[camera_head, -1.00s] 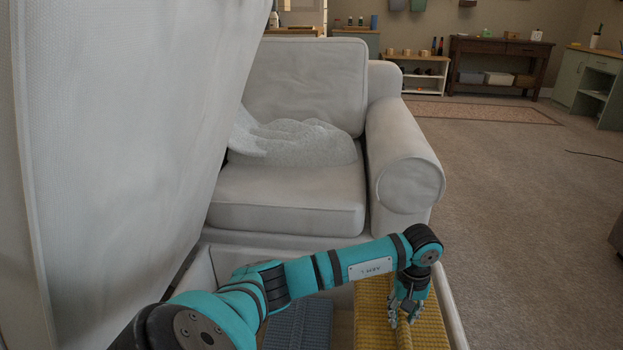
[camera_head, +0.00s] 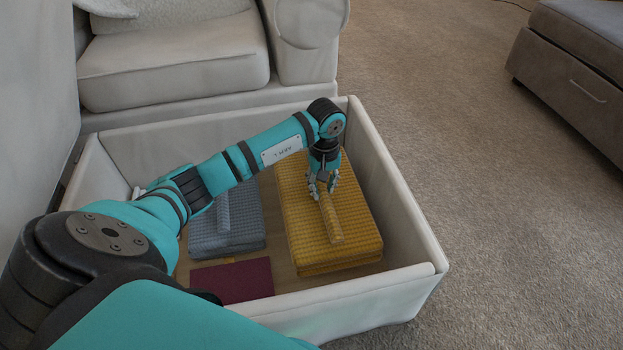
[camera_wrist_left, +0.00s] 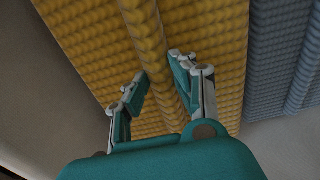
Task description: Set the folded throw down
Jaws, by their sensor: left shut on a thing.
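The folded throw (camera_head: 300,228) is yellow, knitted and stacked in layers, with a raised ridge along its top. It is inside the open storage box (camera_head: 385,290), at the right side. My left gripper (camera_head: 322,194) points down from above and is shut on the throw's ridge. In the left wrist view the two fingers (camera_wrist_left: 158,92) stand on either side of the ridge of the yellow throw (camera_wrist_left: 88,38). The throw looks level and low in the box; its underside is hidden, so I cannot tell whether it touches the bottom. My right gripper is not in view.
A blue-grey folded throw (camera_head: 232,225) lies left of the yellow one, partly under my arm. A dark red flat item (camera_head: 232,281) lies at the box's near side. A pale sofa (camera_head: 175,60) stands behind, a brown ottoman (camera_head: 565,75) at upper right. Carpet is clear on the right.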

